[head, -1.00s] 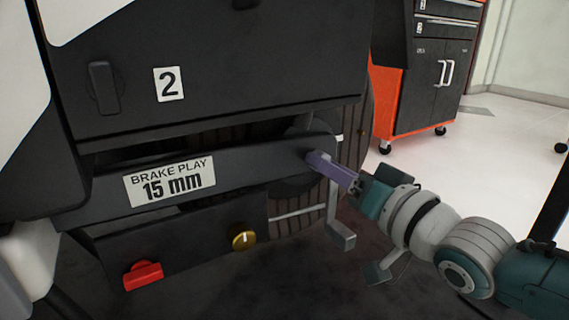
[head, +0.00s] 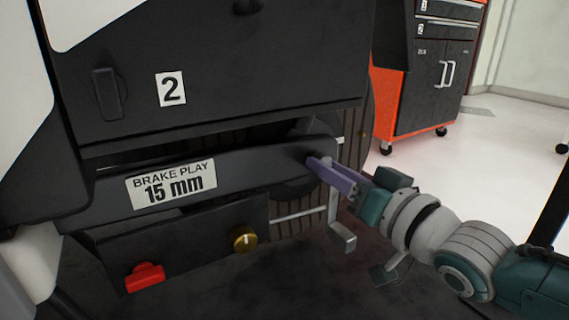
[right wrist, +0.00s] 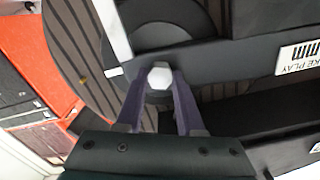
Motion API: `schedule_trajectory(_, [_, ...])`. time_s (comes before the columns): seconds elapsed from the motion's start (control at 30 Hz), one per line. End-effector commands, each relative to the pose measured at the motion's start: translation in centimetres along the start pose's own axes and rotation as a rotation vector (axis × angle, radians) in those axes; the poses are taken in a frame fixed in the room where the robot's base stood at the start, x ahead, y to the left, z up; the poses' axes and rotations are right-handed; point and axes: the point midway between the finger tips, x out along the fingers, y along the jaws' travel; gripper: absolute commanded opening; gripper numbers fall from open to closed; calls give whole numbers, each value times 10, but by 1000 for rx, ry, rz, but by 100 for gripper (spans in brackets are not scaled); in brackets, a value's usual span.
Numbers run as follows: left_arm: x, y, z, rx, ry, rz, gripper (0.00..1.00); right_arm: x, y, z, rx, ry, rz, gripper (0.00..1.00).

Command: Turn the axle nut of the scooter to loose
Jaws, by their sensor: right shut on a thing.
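The axle nut (right wrist: 159,76) is a pale hexagonal nut at the end of the dark swing arm (head: 240,166) of the scooter. In the right wrist view it sits between the two purple fingertips of my right gripper (right wrist: 158,84), which is shut on it. In the head view my right gripper (head: 325,168) reaches in from the right to the arm's end, and its fingers hide the nut. My left gripper is not in view.
A "BRAKE PLAY 15 mm" label (head: 172,185) is on the swing arm. Below are a red knob (head: 145,277) and a brass knob (head: 243,239). A grey pedal (head: 342,238) hangs close below my right gripper. An orange and black tool cabinet (head: 430,90) stands behind, with clear floor beside it.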

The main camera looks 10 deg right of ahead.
Motion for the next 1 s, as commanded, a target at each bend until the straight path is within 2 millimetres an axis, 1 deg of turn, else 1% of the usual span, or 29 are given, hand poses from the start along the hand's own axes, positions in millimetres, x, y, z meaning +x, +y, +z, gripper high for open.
schedule_trajectory(0.43, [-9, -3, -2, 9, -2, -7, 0, 0, 0, 0, -406, 0, 1, 0])
schedule_trajectory(1.0, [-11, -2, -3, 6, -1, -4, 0, 0, 0, 0, -950, 0, 0, 0])
